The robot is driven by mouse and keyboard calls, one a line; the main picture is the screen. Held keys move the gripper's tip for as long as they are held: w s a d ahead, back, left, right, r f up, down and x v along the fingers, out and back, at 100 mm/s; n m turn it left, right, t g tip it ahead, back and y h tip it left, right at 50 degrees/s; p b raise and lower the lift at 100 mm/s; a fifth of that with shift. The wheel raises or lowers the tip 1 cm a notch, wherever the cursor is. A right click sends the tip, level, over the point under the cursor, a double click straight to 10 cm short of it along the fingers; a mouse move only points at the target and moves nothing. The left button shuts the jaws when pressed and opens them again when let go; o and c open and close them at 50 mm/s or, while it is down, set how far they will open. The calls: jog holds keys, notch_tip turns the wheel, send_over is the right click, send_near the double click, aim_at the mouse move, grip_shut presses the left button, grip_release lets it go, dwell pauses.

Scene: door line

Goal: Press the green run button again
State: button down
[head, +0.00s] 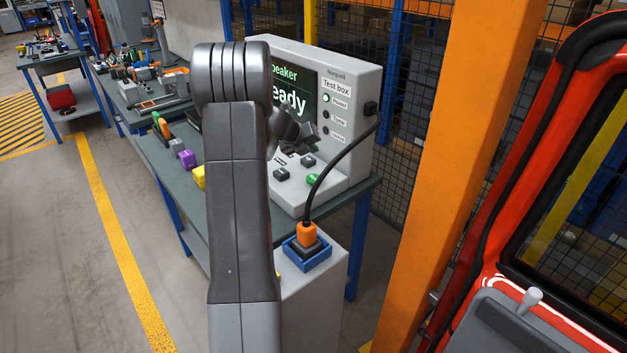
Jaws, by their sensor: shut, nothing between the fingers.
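The test box (355,85) is a light grey unit standing on the bench, with a dark screen (300,80) showing green and white text, partly hidden by my arm. The green button (313,180) is on its low front panel, at the right, with dark buttons (281,174) beside it. My gripper (309,134) shows only in part past my arm, in front of the screen. It looks shut and empty, and is above the green button in the picture, apart from it.
A black cable runs from the test box's side to an orange plug (306,234) in a blue holder (308,257) on a grey pedestal. An orange post (455,150) and a red door frame (520,150) stand at right. Parts lie along the bench (160,158); floor at left is clear.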

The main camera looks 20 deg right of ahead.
jog(key=b, duration=0.7)
send_over(312, 179)
notch_tip(312, 179, down, 7)
jog(key=shift+a+r, duration=0.1)
jog(key=shift+f, duration=0.65)
dwell(1.0)
jog(key=shift+f+b, duration=0.3)
jog(key=shift+f, duration=0.1)
jog(key=shift+f+b, duration=0.3)
jog(key=shift+f, duration=0.25)
dwell(0.5)
jog(key=shift+r, duration=0.1)
jog(key=shift+r+p, duration=0.9)
jog(key=shift+p, duration=0.15)
notch_tip(312, 179, up, 5)
jog(key=p, duration=0.5)
